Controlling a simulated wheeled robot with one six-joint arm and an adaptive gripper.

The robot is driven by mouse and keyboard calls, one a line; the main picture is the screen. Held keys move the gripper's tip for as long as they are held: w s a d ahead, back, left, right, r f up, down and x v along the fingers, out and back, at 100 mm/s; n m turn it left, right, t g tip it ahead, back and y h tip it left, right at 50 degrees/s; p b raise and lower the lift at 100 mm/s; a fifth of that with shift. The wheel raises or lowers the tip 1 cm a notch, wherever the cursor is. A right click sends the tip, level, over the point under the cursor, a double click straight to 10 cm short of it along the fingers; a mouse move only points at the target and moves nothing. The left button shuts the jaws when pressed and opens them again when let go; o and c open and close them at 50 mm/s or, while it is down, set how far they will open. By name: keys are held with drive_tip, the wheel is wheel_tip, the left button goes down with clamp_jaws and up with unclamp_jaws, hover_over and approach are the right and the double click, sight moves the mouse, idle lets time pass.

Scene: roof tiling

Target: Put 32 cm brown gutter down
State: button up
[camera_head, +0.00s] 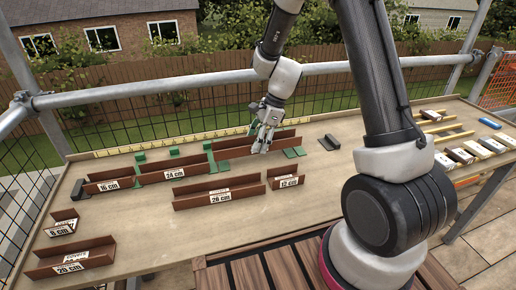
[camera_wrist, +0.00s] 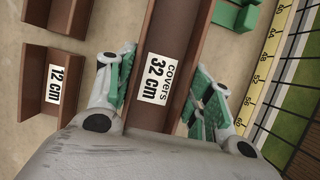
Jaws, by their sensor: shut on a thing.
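The brown 32 cm gutter (camera_wrist: 178,30) runs between the two fingers of my gripper (camera_wrist: 163,88) in the wrist view, its "covers 32 cm" label facing the camera. My gripper, also seen in the head view (camera_head: 262,145), is shut on this gutter (camera_head: 230,149) near its middle. The gutter lies low over the back of the table, in line with the 24 cm gutter (camera_head: 172,173) and close to its right end. Green brackets (camera_head: 222,166) show by it; whether it rests on them I cannot tell.
The 16 cm gutter (camera_head: 110,186) continues the row at left. In front lie the 28 cm (camera_head: 220,194), 12 cm (camera_head: 286,181), 8 cm (camera_head: 62,226) and 20 cm (camera_head: 75,261) gutters. A yellow ruler (camera_head: 190,138) runs behind. A black piece (camera_head: 330,142) lies right of the row.

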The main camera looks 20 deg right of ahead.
drive_tip(key=shift+f, duration=1.5)
drive_tip(key=shift+f, duration=0.3)
drive_tip(key=o, duration=1.2)
drive_tip(key=shift+c, duration=0.2)
